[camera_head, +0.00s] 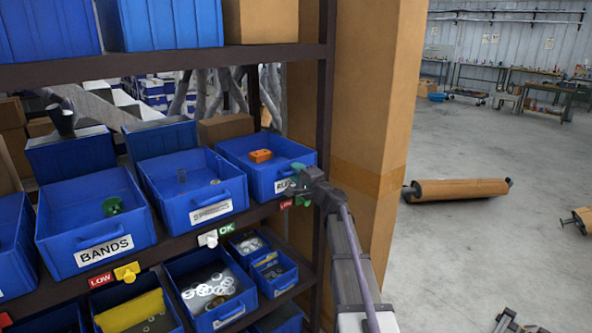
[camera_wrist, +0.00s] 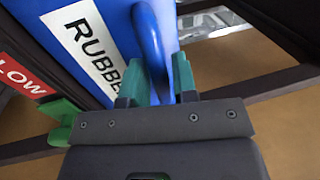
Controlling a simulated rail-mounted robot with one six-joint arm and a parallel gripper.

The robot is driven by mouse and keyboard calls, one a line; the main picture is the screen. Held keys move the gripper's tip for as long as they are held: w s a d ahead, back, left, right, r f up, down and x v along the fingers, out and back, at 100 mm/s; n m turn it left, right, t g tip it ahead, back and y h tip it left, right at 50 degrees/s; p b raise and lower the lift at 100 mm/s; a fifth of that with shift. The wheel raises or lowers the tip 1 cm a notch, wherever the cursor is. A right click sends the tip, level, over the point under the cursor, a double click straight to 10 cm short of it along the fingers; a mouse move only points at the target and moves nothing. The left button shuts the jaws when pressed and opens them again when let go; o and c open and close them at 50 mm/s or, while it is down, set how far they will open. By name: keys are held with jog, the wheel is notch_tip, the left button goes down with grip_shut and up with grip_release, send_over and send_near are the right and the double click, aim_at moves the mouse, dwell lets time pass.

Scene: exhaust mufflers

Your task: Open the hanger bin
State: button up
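A blue bin labelled "RUBBER" (camera_wrist: 90,50) fills the upper left of the wrist view. In the head view this blue bin (camera_head: 246,173) sits at the right end of the middle shelf, with an orange block (camera_head: 260,156) inside. Its front is partly hidden by my gripper (camera_head: 297,178). In the wrist view the teal fingers of my gripper (camera_wrist: 160,82) stand on either side of the bin's blue handle (camera_wrist: 150,40). I cannot tell whether they press on it. The bin sits about level with its neighbours.
A green tab (camera_wrist: 62,122) is beside my gripper, near a red LOW sign (camera_wrist: 20,75). Left are a bin with a partly hidden label (camera_head: 190,190) and the BANDS bin (camera_head: 95,225). A cardboard-coloured column (camera_head: 375,110) stands close right. Open floor (camera_head: 470,240) lies beyond.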

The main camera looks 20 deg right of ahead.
jog(key=shift+w+a, duration=0.1)
jog(key=shift+w, duration=0.15)
jog(key=shift+c, duration=0.3)
grip_shut()
jog(key=shift+s, duration=0.15)
